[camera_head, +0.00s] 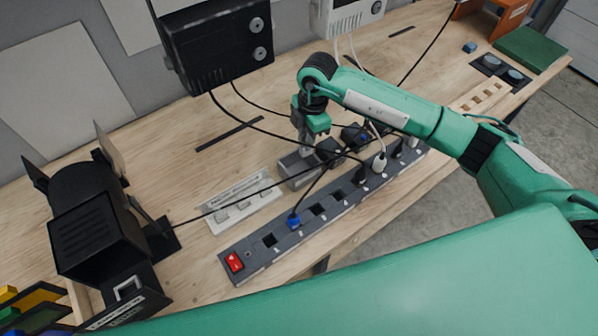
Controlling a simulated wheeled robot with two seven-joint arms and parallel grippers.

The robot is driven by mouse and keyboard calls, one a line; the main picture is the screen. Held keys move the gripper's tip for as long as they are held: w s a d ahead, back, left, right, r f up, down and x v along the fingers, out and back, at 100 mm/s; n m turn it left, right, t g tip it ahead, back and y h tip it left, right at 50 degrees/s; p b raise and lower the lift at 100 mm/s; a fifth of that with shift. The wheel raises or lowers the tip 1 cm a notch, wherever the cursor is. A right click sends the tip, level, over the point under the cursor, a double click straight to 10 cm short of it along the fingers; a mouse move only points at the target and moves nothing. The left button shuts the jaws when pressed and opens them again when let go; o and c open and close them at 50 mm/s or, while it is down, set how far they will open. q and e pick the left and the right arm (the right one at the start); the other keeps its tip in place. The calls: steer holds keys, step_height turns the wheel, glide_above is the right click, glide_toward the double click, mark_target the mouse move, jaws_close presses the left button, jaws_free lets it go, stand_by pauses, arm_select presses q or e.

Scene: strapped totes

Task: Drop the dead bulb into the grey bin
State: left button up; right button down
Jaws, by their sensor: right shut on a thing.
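My right gripper (305,143) reaches in from the right and points down over the small grey bin (296,172), which stands on the workbench just behind the power strip. The gripper is shut on the dead bulb. The bulb is mostly hidden by the fingers and too small to make out clearly. I cannot tell whether its lower end is inside the bin or just above it. My left gripper is not in view.
A long power strip (318,208) with several plugs and a red switch lies in front of the bin. Black cables cross close to the gripper. A black lamp-like device (95,235) stands at left.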

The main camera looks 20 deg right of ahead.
step_height(320, 180, down, 2)
steer(key=shift+f+b, duration=0.1)
steer(key=shift+b, duration=0.3)
steer(key=c, duration=1.1)
jaws_free()
steer(key=shift+c, duration=0.2)
